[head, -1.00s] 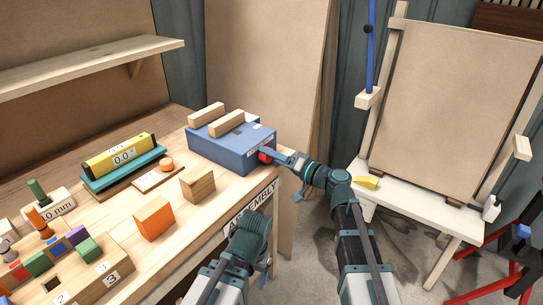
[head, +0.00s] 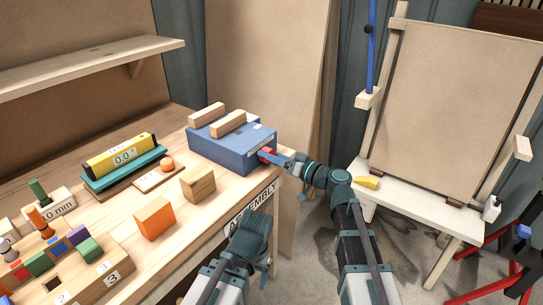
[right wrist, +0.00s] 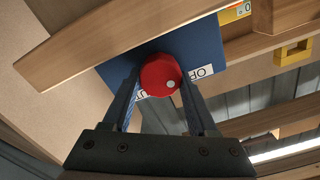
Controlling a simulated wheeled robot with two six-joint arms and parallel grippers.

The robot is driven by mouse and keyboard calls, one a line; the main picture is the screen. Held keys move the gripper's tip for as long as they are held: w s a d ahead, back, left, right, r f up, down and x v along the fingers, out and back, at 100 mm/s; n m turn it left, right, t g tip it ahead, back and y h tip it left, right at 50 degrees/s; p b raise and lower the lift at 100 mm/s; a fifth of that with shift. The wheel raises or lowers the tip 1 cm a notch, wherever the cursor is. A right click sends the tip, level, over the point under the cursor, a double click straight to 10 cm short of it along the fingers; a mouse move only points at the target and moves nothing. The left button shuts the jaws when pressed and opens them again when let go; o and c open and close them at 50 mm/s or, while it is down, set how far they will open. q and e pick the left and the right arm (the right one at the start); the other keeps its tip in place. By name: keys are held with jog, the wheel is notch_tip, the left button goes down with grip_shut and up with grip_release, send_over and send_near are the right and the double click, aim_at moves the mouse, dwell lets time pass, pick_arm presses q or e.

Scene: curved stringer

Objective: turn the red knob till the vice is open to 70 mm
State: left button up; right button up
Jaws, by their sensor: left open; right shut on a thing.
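The blue vice (head: 232,148) stands on the bench, with two wooden jaw bars (head: 228,123) on its top and a gap between them. The red knob (right wrist: 161,75) is on the vice's end face; it has one pale dot, which sits at its lower right in the right wrist view. My right gripper (head: 272,156) is shut on the red knob, one finger on each side. A white label beside the knob is partly hidden by the fingers. My left gripper (head: 262,262) hangs low in front of the bench edge, away from the vice; its fingertips are hard to make out.
On the bench (head: 190,225) are a wooden block (head: 198,184), an orange block (head: 154,217), a yellow level reading 0.0 (head: 122,155) and a block rack (head: 110,270). A white side table (head: 420,195) with a large board stands at the right.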

jog(key=shift+s+f, duration=0.1)
jog(key=o, duration=1.4)
jog(key=shift+d, duration=0.1)
jog(key=v, duration=1.3)
jog(key=shift+s+d, duration=0.2)
jog(key=shift+d, duration=0.05)
jog(key=shift+w+a, duration=0.1)
jog(key=x, duration=1.3)
jog(key=shift+w+a, duration=0.2)
jog(key=shift+a, duration=0.05)
